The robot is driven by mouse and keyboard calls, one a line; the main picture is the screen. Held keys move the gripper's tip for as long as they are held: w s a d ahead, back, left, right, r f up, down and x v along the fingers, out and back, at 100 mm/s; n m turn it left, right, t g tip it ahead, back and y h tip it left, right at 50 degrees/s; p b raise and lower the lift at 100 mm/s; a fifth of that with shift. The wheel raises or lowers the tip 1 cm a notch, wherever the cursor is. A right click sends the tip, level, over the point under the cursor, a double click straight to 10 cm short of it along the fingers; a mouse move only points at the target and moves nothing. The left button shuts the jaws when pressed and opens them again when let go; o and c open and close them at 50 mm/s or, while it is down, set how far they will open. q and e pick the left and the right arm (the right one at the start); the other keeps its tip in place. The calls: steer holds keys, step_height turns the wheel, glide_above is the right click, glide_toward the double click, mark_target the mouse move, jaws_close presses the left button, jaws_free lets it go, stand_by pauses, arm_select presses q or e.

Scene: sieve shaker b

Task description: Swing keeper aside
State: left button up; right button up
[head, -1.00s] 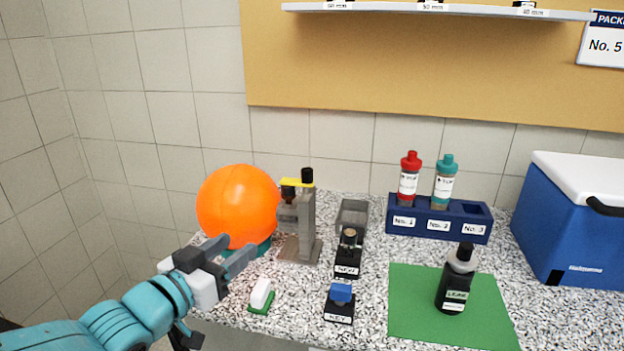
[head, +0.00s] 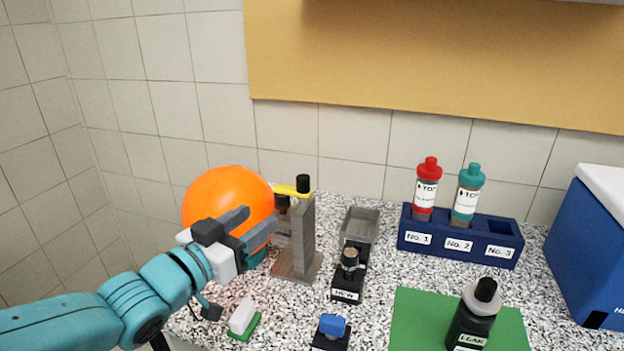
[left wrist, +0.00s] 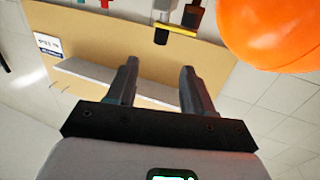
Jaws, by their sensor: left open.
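The yellow keeper (head: 290,190) lies across the top of the grey stand (head: 298,240), beside a black knob (head: 303,183). A dark brown part sits under the keeper's left end. The keeper also shows near the top of the left wrist view (left wrist: 177,29), which looks upside down. My left gripper (head: 258,222) is open and empty, left of the stand and lower than the keeper, apart from it in the left wrist view (left wrist: 158,68). My right gripper is not in view.
An orange ball (head: 225,205) stands close behind my left gripper. A grey tray (head: 360,224), the NEW block (head: 348,285) and the KEY block (head: 332,328) are right of the stand. A white and green brush-like piece (head: 243,318) lies in front.

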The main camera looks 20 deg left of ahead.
mark_target(299, 186)
arm_select(q)
steer(key=p+x, duration=0.2)
steer(key=x, duration=1.2)
steer(key=shift+w+r, duration=0.1)
steer(key=shift+w, duration=0.55)
steer(key=shift+w+d, duration=0.1)
steer(key=c, duration=0.9)
